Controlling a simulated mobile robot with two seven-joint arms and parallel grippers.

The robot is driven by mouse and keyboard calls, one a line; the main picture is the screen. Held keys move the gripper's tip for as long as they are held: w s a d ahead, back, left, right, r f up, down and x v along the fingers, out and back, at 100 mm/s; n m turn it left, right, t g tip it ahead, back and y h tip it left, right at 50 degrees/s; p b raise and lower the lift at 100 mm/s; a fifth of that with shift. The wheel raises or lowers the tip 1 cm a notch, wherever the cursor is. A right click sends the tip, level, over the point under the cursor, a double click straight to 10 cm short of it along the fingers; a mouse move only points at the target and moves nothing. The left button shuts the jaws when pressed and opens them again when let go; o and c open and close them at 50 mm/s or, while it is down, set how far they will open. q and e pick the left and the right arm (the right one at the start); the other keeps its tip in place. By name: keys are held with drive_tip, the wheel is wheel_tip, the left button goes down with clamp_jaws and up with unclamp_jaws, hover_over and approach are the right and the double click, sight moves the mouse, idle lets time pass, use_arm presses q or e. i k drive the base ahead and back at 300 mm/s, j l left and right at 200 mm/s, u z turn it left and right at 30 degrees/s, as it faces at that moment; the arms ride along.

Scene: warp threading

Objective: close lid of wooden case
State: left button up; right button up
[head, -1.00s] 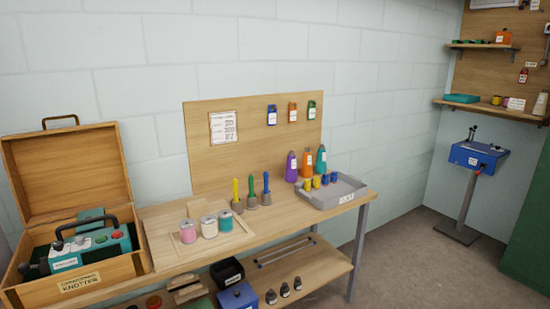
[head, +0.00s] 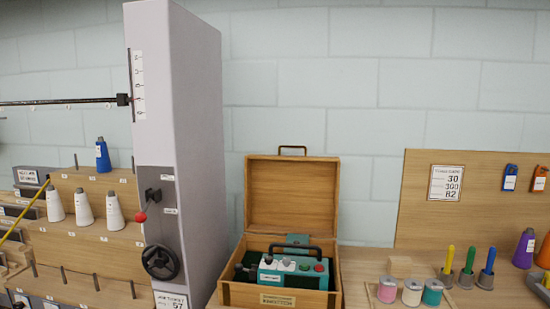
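The wooden case (head: 226,294) stands on the bench in the lower middle of the head view. Its lid (head: 292,200) is raised upright at the back, with a dark handle (head: 293,148) on its top edge. A label plate is on the front of the case. Neither of my grippers shows in the head view.
A tall grey machine column (head: 190,130) with a black handwheel (head: 160,262) and red-knobbed lever stands left of the case. A stepped rack (head: 95,235) holds cones at far left. Coloured jars (head: 412,292) and brush-like tools (head: 468,262) stand to the right.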

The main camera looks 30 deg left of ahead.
sight(284, 195)
drive_tip(key=i+j+u, duration=0.65)
drive_tip(key=j+u, duration=0.2)
drive_tip(key=k+u, duration=0.15)
drive_tip(key=i+l, duration=0.05)
